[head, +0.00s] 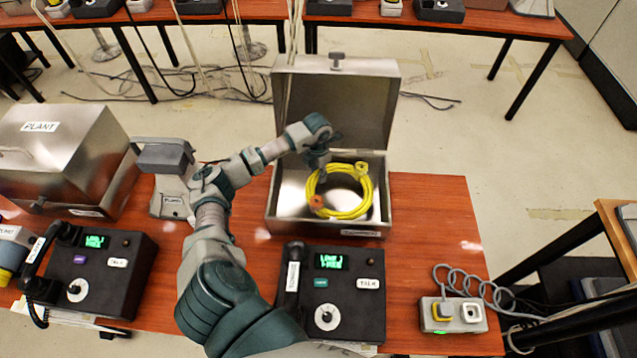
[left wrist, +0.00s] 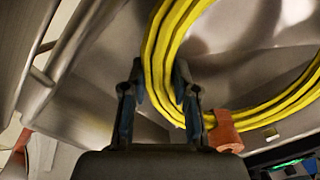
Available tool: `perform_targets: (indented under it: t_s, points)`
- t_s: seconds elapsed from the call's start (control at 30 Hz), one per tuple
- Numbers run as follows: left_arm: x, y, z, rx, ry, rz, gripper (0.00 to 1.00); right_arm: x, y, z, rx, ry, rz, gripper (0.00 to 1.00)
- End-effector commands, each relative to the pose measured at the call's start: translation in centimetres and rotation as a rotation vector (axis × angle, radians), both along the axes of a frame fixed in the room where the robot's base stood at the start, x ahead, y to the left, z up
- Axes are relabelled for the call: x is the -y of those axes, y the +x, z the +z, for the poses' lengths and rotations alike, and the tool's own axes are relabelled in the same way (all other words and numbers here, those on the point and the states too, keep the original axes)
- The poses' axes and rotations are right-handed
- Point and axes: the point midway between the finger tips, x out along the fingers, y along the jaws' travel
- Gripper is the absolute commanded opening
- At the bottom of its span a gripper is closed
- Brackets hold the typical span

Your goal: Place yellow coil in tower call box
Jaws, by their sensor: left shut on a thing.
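The yellow coil (head: 346,194) is a looped cable with an orange tie. In the head view it appears within the opening of a metal box (head: 283,222) whose lid (head: 335,100) stands open. I cannot tell whether the coil touches the box floor. The box's front label is too small to read. My left gripper (head: 323,165) is at the coil's upper left edge. In the left wrist view the fingers of my left gripper (left wrist: 160,95) are closed on either side of the yellow strands (left wrist: 172,50). My right gripper is not in view.
A closed metal box (head: 70,150) labelled PLANT stands at the left. Desk phones (head: 330,290) and (head: 95,262) sit along the front of the red-brown table. A small grey unit (head: 453,315) with a coiled cord is at the right. The table right of the open box is clear.

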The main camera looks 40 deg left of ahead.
Motion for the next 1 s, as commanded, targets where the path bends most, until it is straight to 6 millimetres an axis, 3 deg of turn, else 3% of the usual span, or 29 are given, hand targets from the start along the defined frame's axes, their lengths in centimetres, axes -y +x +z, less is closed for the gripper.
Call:
perform_targets:
  t_s: [0.27, 0.43, 0.67, 0.7, 0.77, 0.8, 1.0]
  points:
    - [-0.2, 0.0, -2.4, 0.001, -0.003, 0.001, 0.0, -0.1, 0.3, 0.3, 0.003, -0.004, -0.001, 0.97]
    - [-0.2, 0.0, -4.9, 0.001, -0.003, 0.002, 0.0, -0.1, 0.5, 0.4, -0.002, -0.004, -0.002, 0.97]
    - [-0.1, 0.1, -5.2, 0.002, 0.0, 0.001, 0.0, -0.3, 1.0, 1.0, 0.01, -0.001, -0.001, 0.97]
    - [-0.1, 0.0, -5.2, 0.0, 0.0, 0.001, 0.34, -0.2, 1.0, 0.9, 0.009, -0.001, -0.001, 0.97]
    - [-0.1, 0.0, -5.2, 0.0, 0.0, 0.0, 0.49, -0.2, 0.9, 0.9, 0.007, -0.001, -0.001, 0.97]
    - [-0.1, 0.0, -5.2, 0.0, 0.0, 0.0, 0.54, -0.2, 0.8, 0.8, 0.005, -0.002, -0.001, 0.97]
    - [-0.1, 0.0, -5.2, 0.001, 0.0, 0.001, 0.54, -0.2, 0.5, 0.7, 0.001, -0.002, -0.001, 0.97]
